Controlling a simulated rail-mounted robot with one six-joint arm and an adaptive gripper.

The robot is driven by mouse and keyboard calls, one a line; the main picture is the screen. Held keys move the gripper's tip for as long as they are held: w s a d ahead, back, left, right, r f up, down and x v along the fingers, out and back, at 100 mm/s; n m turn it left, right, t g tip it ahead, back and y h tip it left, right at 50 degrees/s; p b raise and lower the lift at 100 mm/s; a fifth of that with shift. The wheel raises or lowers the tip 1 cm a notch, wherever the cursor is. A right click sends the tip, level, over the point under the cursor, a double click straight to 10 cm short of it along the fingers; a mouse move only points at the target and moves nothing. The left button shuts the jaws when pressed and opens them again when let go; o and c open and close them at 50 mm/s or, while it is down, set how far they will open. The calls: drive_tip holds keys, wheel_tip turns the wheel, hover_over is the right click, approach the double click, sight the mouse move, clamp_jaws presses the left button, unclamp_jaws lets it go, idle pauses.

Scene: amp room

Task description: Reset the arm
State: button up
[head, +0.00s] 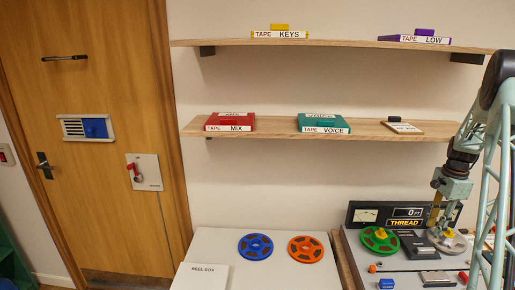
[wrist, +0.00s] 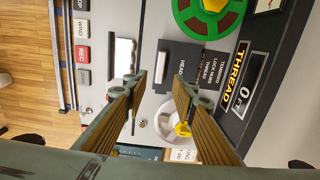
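My arm stands at the right of the head view and reaches down over the tape machine (head: 400,270). My gripper (head: 440,235) points down close above the machine's top, by the grey-white reel (head: 455,243). In the wrist view my gripper (wrist: 158,90) has its two fingers apart, with nothing seen held between them. The grey-white reel (wrist: 163,121) with a yellow hub shows beyond the gap, partly hidden by the right finger. I cannot tell whether the fingertips touch the machine.
A green reel (head: 380,239) sits on the machine beside the meter panel (head: 405,214). Blue (head: 255,246) and orange (head: 306,250) reels lie on the white table. Tape boxes stand on the upper shelf (head: 350,43) and lower shelf (head: 275,127). A wooden door (head: 95,210) is at left.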

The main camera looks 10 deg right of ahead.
drive_tip(key=a+r+n+t+b, duration=0.1)
drive_tip(key=a+r+n, duration=0.3)
drive_tip(key=a+r, duration=0.95)
drive_tip(key=a+r+n+b, duration=0.1)
drive_tip(key=a+r+n, duration=0.2)
drive_tip(key=a+r, duration=1)
drive_tip(key=s+a+r+n, duration=0.2)
drive_tip(key=s+a, duration=0.2)
drive_tip(key=a, duration=0.3)
drive_tip(key=s+a+r+n+t+b, duration=0.1)
drive_tip(key=s+a+r, duration=0.15)
drive_tip(key=a, duration=0.45)
drive_tip(key=s+a+r+n, duration=0.1)
drive_tip(key=s+a+n, duration=0.1)
drive_tip(key=s+a, duration=0.35)
drive_tip(key=s+a+f+n+t+b, duration=0.1)
drive_tip(key=s+a+n, duration=0.3)
drive_tip(key=s+a, duration=0.5)
drive_tip(key=s+a+f+n+t+b, duration=0.1)
drive_tip(key=s+a+n, duration=0.3)
drive_tip(key=s+a, duration=0.5)
drive_tip(key=shift+s+a+f+n+b, duration=0.3)
drive_tip(key=shift+s+a+f, duration=0.1)
drive_tip(key=shift+s, duration=4.25)
